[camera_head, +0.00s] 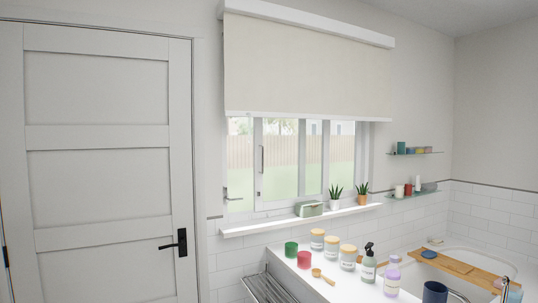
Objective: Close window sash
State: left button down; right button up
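The window (330,210) is in the middle of the head view, below a lowered cream blind. A white-framed sash (258,180) with an upright bar handle (262,159) stands left of the middle. To its left is a narrow strip of view onto the fence and grass (240,165); I cannot tell whether it is glazed or an open gap. A small lever handle (232,198) sits low at the left side of the window. Neither of my grippers shows in the view.
A green box (309,209) and two potted plants (335,197) stand on the sill (275,227). Jars, cups and bottles line the white ledge (310,283) below. A closed white door (100,160) is at left; a bathtub with a wooden tray (449,264) is at right.

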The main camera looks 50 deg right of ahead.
aim_at(260, 205)
jog(key=z, duration=0.45)
jog(key=i, duration=1.9)
jog(key=z, duration=2)
jog(key=i, duration=1.05)
jog(key=z, duration=1.05)
